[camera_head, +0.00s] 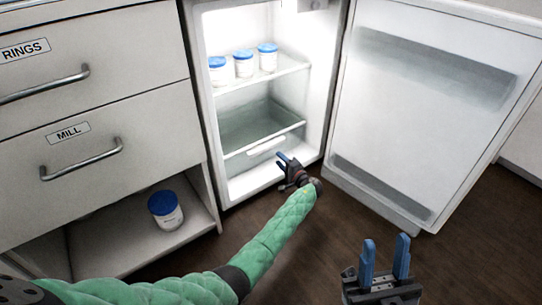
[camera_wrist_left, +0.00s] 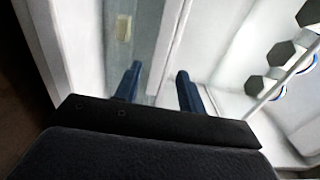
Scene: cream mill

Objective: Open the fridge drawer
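The fridge drawer (camera_head: 262,125) is a clear bin below the shelf inside the open white fridge, with a pale handle bar (camera_head: 266,147) on its front. It appears pushed in. My left gripper (camera_head: 285,161) is just in front of and slightly right of the handle. In the left wrist view its two blue fingers (camera_wrist_left: 158,85) are apart, with nothing seen held between them, and a grey translucent panel (camera_wrist_left: 148,45) lies beyond. Whether they touch the drawer I cannot tell. My right gripper (camera_head: 386,258) is open and empty over the floor at the lower right.
The fridge door (camera_head: 430,95) stands wide open to the right. Several blue-lidded jars (camera_head: 243,64) sit on the fridge shelf (camera_head: 255,80). Drawers (camera_head: 90,110) labelled RINGS and MILL are at the left, above an open cubby with another jar (camera_head: 166,210). Dark floor is clear in front.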

